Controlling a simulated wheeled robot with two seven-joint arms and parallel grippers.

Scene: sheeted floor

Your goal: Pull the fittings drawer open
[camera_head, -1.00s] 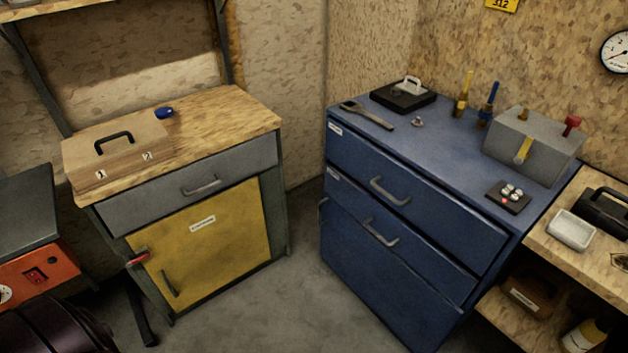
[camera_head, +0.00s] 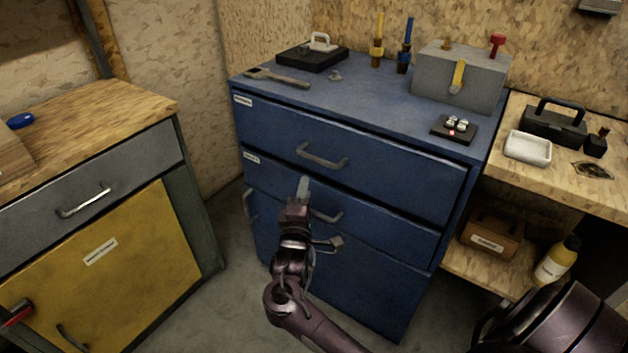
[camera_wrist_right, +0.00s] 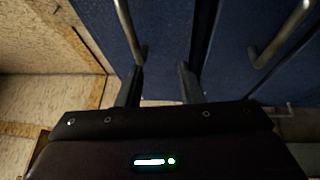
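The blue cabinet (camera_head: 345,130) has a top drawer (camera_head: 400,164) and a second drawer (camera_head: 385,222), each with a grey bar handle and a small label too blurred to read, so I cannot tell which is the fittings drawer. Both look shut. The top handle (camera_head: 322,157) is clear of my gripper. In the right wrist view my fingers (camera_wrist_right: 160,83) are apart with no object gripped; one handle (camera_wrist_right: 128,30) ends close to the left finger. My left gripper is out of view.
A grey cabinet with a yellow door (camera_head: 110,260) stands at the left. A wooden shelf unit (camera_head: 575,185) adjoins the blue cabinet on the right. A wrench (camera_head: 277,78) and a grey box (camera_head: 460,75) are on the cabinet top. Bare floor lies between the cabinets.

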